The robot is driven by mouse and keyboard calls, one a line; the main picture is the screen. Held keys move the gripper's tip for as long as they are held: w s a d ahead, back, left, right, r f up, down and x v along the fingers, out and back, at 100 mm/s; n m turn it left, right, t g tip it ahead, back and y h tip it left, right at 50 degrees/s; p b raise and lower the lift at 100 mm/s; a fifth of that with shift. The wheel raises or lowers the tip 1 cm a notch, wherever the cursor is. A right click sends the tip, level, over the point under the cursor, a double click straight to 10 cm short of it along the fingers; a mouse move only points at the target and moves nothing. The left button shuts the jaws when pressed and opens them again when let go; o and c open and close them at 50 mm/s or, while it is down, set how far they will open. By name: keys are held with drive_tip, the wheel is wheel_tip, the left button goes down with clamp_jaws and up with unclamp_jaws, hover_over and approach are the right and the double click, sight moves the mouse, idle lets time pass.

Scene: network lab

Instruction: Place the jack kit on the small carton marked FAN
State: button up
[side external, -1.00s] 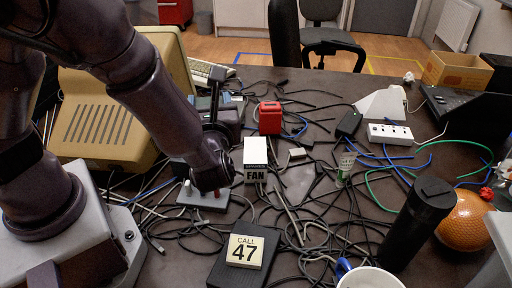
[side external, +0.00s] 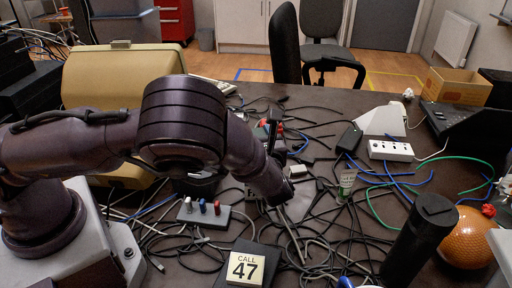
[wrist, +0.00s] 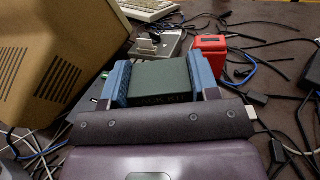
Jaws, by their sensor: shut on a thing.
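In the wrist view my gripper (wrist: 161,76) has its blue fingers closed on the two sides of a dark green box, which I take to be the jack kit (wrist: 160,88). In the side view my arm hides the gripper fingers and the box. The small white carton marked FAN does not show clearly now; my forearm covers the spot where it stood. A pale sliver beside the gripper in the wrist view cannot be identified.
Cables cover much of the table. A red block (wrist: 210,52) stands beyond the gripper. A beige monitor (side external: 122,75) stands at left.

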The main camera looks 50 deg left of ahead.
drive_tip(key=shift+w+f, duration=0.15)
drive_tip(key=shift+f, duration=0.75)
drive_tip(key=shift+w+f, duration=0.1)
drive_tip(key=shift+f, duration=0.8)
drive_tip(key=shift+f, duration=0.15)
drive_tip(key=o, duration=1)
